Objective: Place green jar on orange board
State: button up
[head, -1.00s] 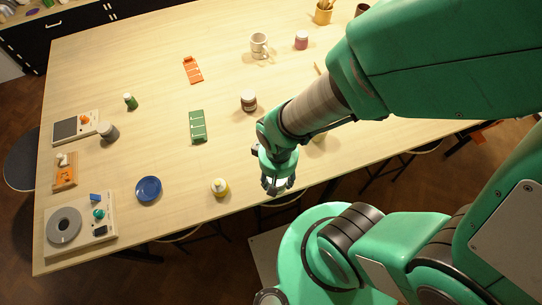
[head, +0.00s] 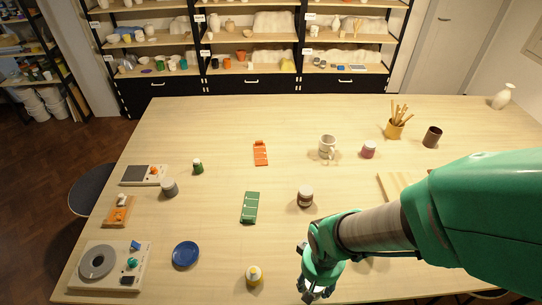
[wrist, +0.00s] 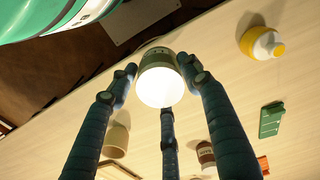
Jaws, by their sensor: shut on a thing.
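My gripper (head: 314,291) is low in the head view, near the table's front edge. In the wrist view its fingers (wrist: 163,88) are closed around a green jar (wrist: 157,62), greyish green with a label and a bright pale end facing the camera. In the head view the fingers mostly hide this jar. The orange board (head: 261,154) lies flat and bare near the middle of the table, beyond my gripper and to its left. A corner of it shows in the wrist view (wrist: 263,164). A smaller dark green jar (head: 198,167) stands left of the board.
A mug (head: 327,146) and pink jar (head: 368,150) are right of the board. A blue plate (head: 185,254) lies left.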

jog(key=w+a+p, duration=0.3)
jog(key=w, duration=1.1)
jog(key=w+a+p, duration=0.2)
jog(key=w+a, duration=0.2)
jog(key=w, duration=1)
jog(key=w+a+p, duration=0.3)
jog(key=w+a, duration=0.1)
jog(key=w, duration=1.1)
jog(key=shift+a+r+n+p, duration=0.25)
jog(key=shift+r+n+p, duration=0.05)
jog(key=shift+r, duration=0.15)
jog(key=p, duration=0.2)
send_over(261, 163)
jog(key=shift+w+a+f, duration=0.15)
jog(key=shift+w+f, duration=0.05)
jog(key=shift+f, duration=0.55)
jog(key=shift+f+p, duration=0.6)
jog(key=shift+f, duration=1.15)
jog(key=shift+f, duration=0.15)
